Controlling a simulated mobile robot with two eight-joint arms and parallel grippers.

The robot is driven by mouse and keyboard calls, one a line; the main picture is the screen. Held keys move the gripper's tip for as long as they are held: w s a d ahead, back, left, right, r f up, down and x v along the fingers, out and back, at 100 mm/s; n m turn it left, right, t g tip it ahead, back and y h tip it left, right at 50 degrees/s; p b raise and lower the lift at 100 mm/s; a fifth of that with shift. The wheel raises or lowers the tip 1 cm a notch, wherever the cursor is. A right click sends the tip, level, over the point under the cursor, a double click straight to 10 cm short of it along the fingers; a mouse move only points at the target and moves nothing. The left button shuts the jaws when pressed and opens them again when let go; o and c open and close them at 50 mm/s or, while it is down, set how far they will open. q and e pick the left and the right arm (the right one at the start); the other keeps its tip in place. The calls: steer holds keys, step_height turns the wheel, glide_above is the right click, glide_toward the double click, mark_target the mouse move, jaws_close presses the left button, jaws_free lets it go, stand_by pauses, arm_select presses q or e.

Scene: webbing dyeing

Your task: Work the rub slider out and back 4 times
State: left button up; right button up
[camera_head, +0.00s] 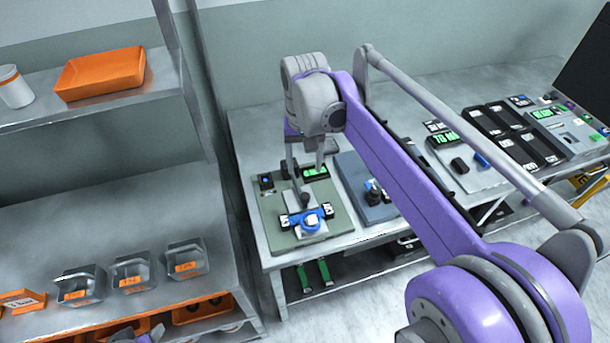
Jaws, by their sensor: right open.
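The rub slider appears to be the blue and white carriage (309,221) on a grey-green board (270,222) on the bench. A dark round knob (305,201) stands at its back side. My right gripper (306,178) points down over the board, with its two fingers apart. The fingertips are close above or around the knob; I cannot tell if they touch it. A small purple and grey piece at the bottom edge may be my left gripper (140,335); its jaws do not show.
A green-lit display (315,172) sits at the board's back. A blue-grey board (350,170) with a dark knob stands to the right, partly behind my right arm. Grey bins (186,258) and an orange tray (100,73) are on the left shelves.

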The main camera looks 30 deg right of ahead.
mark_target(305, 195)
steer(key=f, duration=1.1)
steer(key=shift+s+b, duration=0.2)
steer(key=shift+b, duration=0.2)
jaws_close()
stand_by(0.9)
